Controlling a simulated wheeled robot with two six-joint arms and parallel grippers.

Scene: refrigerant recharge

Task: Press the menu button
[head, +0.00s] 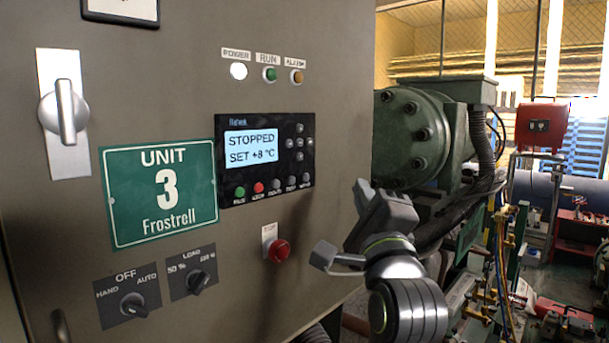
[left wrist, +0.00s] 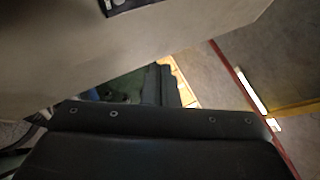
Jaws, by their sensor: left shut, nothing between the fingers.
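A black controller (head: 265,157) on the cabinet front has a lit display (head: 251,148) reading "STOPPED" and "SET +8 °C". Below the display is a row of small buttons: a green one, a red one (head: 258,187) and several grey ones (head: 291,181). Their labels are too small to read, so I cannot tell for sure which is menu. My left gripper (head: 363,187) is shut and empty, to the right of the controller and apart from it. In the left wrist view a dark panel's corner (left wrist: 122,4) shows at the top. My right gripper is not in view.
A red stop knob (head: 278,250) sticks out below the controller. Two rotary switches (head: 134,305) are lower left, and a green "UNIT 3 Frostrell" sign (head: 160,193) is left. A large green compressor (head: 415,135) stands behind my left gripper. The space before the controller is free.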

